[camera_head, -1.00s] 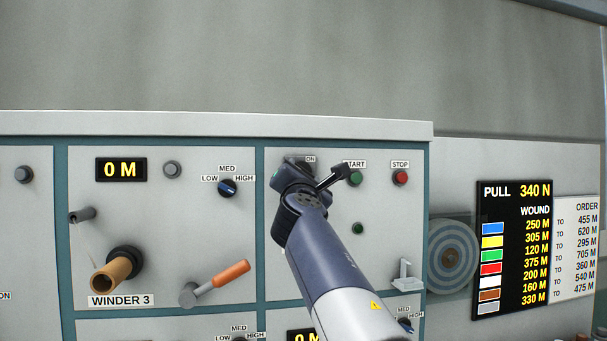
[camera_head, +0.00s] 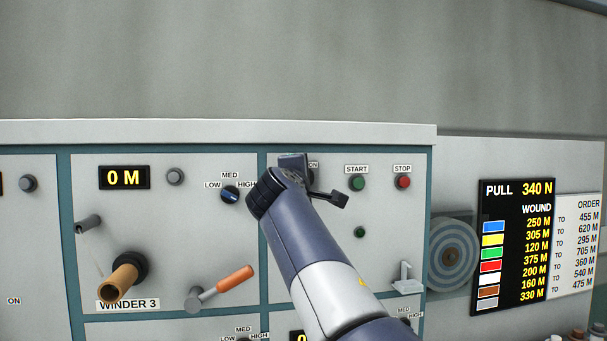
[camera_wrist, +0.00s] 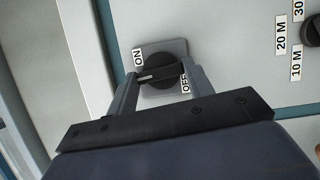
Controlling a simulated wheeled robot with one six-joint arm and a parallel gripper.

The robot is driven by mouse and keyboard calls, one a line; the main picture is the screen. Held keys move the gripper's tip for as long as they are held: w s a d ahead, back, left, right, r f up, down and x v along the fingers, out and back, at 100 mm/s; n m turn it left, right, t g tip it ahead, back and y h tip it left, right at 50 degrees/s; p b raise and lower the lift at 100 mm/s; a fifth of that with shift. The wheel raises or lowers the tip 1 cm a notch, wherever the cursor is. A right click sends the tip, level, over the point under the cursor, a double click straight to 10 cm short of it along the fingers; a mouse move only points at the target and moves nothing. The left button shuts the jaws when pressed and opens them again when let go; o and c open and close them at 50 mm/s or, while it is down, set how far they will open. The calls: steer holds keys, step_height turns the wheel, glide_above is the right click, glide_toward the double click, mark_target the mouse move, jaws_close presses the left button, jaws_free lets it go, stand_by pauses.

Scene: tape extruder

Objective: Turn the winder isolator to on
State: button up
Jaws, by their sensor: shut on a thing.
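My gripper (camera_wrist: 160,74) is shut on the knob's bar, one finger at each end. In the head view the isolator is mostly hidden behind my gripper, and part of its ON label shows to the right.
To the right are a green START button (camera_head: 357,183) and a red STOP button (camera_head: 404,181). A LOW-MED-HIGH knob (camera_head: 230,194) is close on the left. An orange-handled lever (camera_head: 235,279) and a cardboard core (camera_head: 119,282) jut out lower left.

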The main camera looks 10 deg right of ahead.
steer(key=shift+m+g+p, duration=0.3)
steer(key=shift+m, duration=0.3)
steer(key=o, duration=1)
steer(key=shift+s, duration=0.1)
steer(key=b+v, duration=0.4)
steer(key=v, duration=0.6)
steer(key=shift+s+a, duration=0.15)
steer(key=shift+s, duration=0.15)
